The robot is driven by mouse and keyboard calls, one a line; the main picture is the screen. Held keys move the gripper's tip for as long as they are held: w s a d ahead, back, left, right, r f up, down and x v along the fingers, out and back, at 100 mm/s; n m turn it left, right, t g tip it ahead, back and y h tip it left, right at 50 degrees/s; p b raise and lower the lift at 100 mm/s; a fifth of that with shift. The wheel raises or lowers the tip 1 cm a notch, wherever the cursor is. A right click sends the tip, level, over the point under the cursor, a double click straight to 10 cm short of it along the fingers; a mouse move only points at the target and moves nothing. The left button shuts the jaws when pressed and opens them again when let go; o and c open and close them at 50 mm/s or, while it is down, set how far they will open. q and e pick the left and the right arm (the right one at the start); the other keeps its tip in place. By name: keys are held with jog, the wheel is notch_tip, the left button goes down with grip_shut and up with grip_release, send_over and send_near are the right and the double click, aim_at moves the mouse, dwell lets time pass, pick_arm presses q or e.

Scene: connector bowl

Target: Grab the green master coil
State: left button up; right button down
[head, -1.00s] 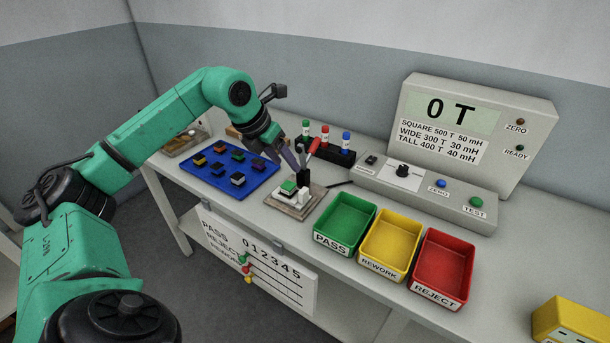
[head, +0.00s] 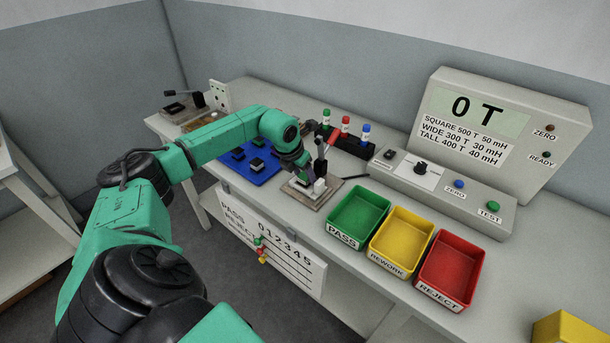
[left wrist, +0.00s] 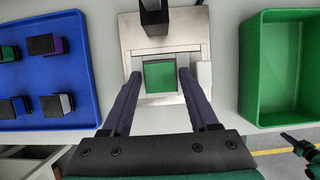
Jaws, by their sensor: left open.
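The green master coil (left wrist: 160,75) shows in the left wrist view as a square green top on the pale test fixture (left wrist: 140,38). My left gripper (left wrist: 159,79) is open above it, one dark finger on each side of the green top. I cannot tell whether the fingers touch it or how low they are. In the head view the left gripper (head: 304,172) is over the fixture (head: 298,196), and it hides the coil. A small white block (head: 319,186) sits on the fixture just right of the gripper. My right gripper is not in view.
A blue tray (left wrist: 75,75) with several coils lies left of the fixture. Green (head: 357,219), yellow (head: 401,243) and red bins (head: 450,269) stand to its right. A black lever clamp (left wrist: 152,12) is behind the coil. The tester (head: 500,130) stands at the back right.

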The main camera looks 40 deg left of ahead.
pick_arm(q)
jog(key=c, duration=0.9)
grip_shut()
jog(key=shift+r, duration=0.1)
